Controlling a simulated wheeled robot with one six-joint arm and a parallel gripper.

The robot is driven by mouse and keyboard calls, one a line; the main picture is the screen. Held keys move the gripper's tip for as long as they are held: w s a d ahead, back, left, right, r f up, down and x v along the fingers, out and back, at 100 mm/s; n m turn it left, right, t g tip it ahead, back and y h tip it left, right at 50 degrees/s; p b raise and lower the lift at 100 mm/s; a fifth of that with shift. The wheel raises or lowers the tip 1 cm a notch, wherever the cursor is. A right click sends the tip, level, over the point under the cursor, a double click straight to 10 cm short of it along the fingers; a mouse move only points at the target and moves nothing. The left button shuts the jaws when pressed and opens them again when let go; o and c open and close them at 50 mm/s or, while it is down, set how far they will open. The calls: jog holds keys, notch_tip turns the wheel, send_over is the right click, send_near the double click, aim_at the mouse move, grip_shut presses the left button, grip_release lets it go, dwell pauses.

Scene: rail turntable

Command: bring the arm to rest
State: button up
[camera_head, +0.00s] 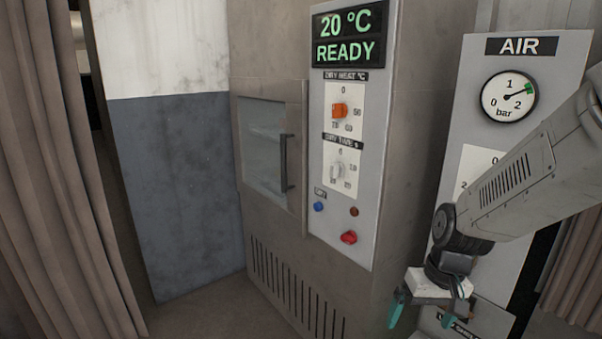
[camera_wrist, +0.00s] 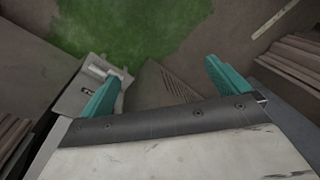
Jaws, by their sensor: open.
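My gripper (camera_head: 430,310) hangs at the lower right of the head view, in front of the AIR panel (camera_head: 448,100), with its teal fingers pointing down. In the wrist view my gripper (camera_wrist: 165,82) shows two teal fingers spread wide apart, with nothing between them. My arm comes in from the right edge and covers part of the AIR panel and its lower dial. The gripper touches nothing that I can see.
A grey cabinet (camera_head: 270,240) has a glass door (camera_head: 265,150) with an upright handle and a control panel reading 20 °C READY (camera_head: 348,38). A pressure gauge (camera_head: 508,96) is on the AIR panel. Brown curtains (camera_head: 50,170) hang at left. The wrist view shows a green floor patch (camera_wrist: 130,30).

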jog(key=s+d+r+t+h, duration=0.1)
jog(key=s+d+r, duration=0.2)
jog(key=s+r, duration=1.2)
jog(key=s, duration=0.3)
jog(key=shift+s+m+h, duration=0.25)
jog(key=shift+m+h, duration=0.05)
jog(key=shift+h, duration=0.1)
